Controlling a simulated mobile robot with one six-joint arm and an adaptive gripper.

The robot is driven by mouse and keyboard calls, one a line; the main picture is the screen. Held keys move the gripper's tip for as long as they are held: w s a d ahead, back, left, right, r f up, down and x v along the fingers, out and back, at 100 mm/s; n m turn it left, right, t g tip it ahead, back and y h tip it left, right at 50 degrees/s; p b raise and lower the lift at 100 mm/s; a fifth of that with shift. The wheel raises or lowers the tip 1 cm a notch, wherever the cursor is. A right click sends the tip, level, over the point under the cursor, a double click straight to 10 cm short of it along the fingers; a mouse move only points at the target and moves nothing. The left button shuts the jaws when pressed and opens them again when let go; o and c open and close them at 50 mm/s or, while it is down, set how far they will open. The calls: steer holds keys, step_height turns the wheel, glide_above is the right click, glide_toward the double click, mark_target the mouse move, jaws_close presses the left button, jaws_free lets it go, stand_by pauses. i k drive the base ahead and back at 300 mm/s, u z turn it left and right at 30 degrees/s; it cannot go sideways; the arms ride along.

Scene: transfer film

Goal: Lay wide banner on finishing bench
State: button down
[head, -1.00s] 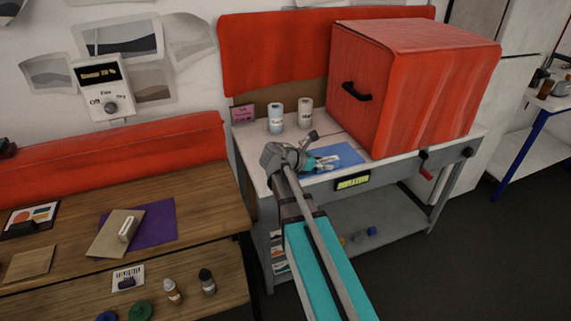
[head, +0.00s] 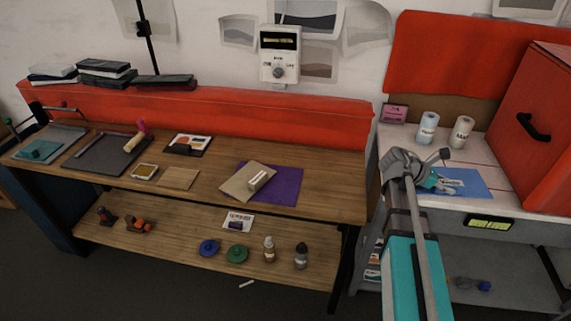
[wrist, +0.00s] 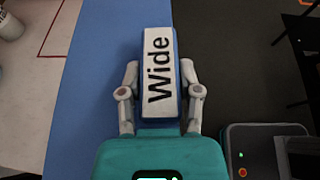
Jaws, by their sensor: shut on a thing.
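My gripper (wrist: 160,105) is shut on a block (wrist: 159,72) marked "Wide", which sits on a blue sheet (wrist: 95,75) in the wrist view. This looks like the wide banner. In the head view my gripper (head: 425,175) is over the light table at right, and the blue sheet (head: 465,184) shows just beyond it. I cannot tell whether the sheet lies on the table or is lifted slightly. A long wooden bench (head: 330,205) stands at left. No label shows which surface is the finishing bench.
A purple sheet (head: 288,186) and a tan card (head: 238,186) lie on the wooden bench. A dark mat (head: 97,158) lies farther left. A gap separates both surfaces.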

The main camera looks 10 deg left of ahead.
mark_target(319, 159)
steer(key=z, duration=0.25)
steer(key=i, duration=0.1)
steer(key=u, duration=2.75)
steer(key=i, duration=1.7)
steer(key=z, duration=0.05)
